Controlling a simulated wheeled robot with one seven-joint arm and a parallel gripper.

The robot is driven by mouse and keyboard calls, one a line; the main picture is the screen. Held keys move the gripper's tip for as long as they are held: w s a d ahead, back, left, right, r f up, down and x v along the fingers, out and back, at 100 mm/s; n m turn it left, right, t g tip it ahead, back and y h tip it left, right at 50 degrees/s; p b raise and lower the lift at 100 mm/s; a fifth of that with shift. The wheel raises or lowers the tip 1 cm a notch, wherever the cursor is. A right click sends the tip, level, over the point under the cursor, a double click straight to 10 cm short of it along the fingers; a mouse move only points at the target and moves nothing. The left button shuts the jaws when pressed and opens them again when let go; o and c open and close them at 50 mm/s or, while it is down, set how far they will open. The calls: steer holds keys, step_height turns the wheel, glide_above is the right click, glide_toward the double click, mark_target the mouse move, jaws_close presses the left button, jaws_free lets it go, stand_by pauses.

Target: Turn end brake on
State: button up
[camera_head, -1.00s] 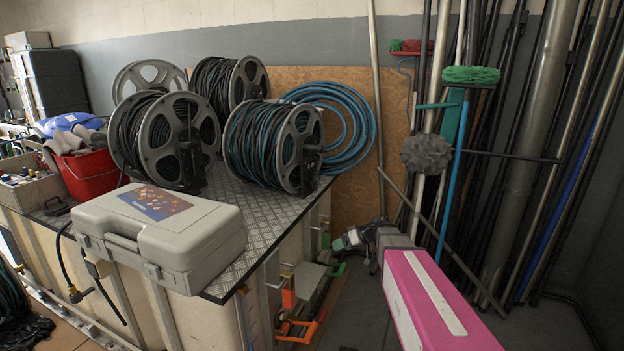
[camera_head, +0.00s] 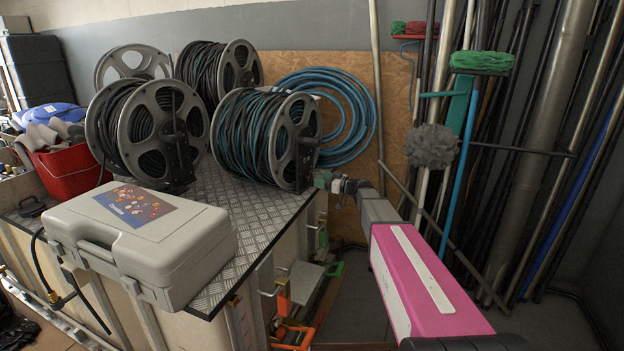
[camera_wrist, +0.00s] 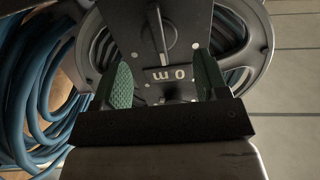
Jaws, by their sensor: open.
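The right front hose reel (camera_head: 292,142) has a grey spoked end disc and dark green hose, and stands on the metal-topped bench. A dark bracket (camera_head: 305,150) is on its right end. In the wrist view, a dark end plate (camera_wrist: 135,22) carries a slim upright grey lever or knob (camera_wrist: 166,25) and upside-down white marking. I cannot tell whether this is the end brake or how it is set. My gripper (camera_head: 322,180) is beside the lower right of the reel. Its green-padded fingers (camera_wrist: 163,77) are apart, with nothing held between them, below the lever in the picture.
Other hose reels (camera_head: 150,135) stand to the left on the bench (camera_head: 240,235). A grey case (camera_head: 140,240) lies at its front. A blue hose coil (camera_head: 350,110) hangs behind. Poles and brushes (camera_head: 480,60) lean at right. The floor (camera_head: 350,290) beside the bench shows some free room.

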mark_target(312, 186)
steer(key=shift+x, duration=2.7)
steer(key=shift+c, duration=0.3)
steer(key=c, duration=0.8)
